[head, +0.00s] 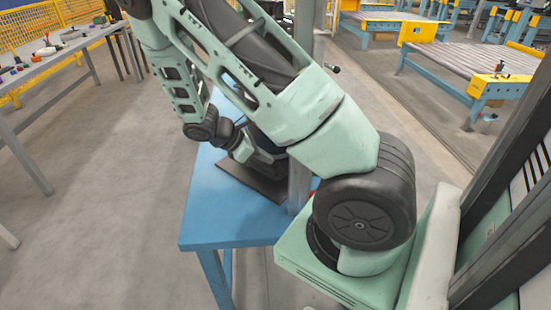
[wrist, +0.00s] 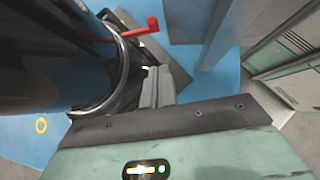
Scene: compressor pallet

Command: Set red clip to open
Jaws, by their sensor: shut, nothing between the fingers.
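The red clip (wrist: 140,28) shows in the wrist view as a bent red lever, upper middle, beside the metal rim of a large dark cylinder (wrist: 50,50). My gripper (wrist: 158,72) is shut and empty. Its grey fingers are below the red clip in the picture, close to the cylinder's rim, and appear apart from the clip. In the head view, my arm and a grey post hide most of the work area. A small red patch shows beside the post there, but I cannot tell whether it is the clip.
The blue table (head: 225,225) carries a dark mat (head: 250,181) under the work area. A grey upright post (head: 300,150) stands close to my arm. A bench with small items (head: 60,48) is at the left. Roller conveyors (head: 480,65) stand at the back right.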

